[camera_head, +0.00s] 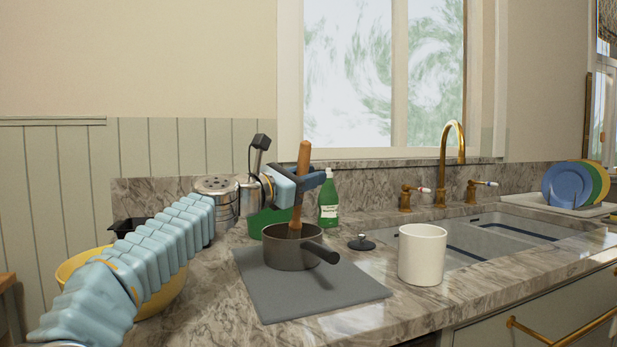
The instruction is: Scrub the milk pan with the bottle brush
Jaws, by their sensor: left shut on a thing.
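A dark grey milk pan (288,254) stands on a grey mat (314,291) on the marble counter, with its handle pointing to the front right. My left gripper (304,182) is shut on the wooden handle of the bottle brush (303,159), just above the pan. The brush is nearly upright, and its lower end goes down inside the pan. The pan's wall and rim hide the brush tip, so I cannot tell whether it touches the bottom. My right gripper is not in view.
A white mug (422,254) stands right of the mat, before the sink (490,240). A green bottle (328,202) and a green container (262,220) are behind the pan. A yellow bowl (165,296) is at the left, behind my arm. Plates (567,185) stand at the far right.

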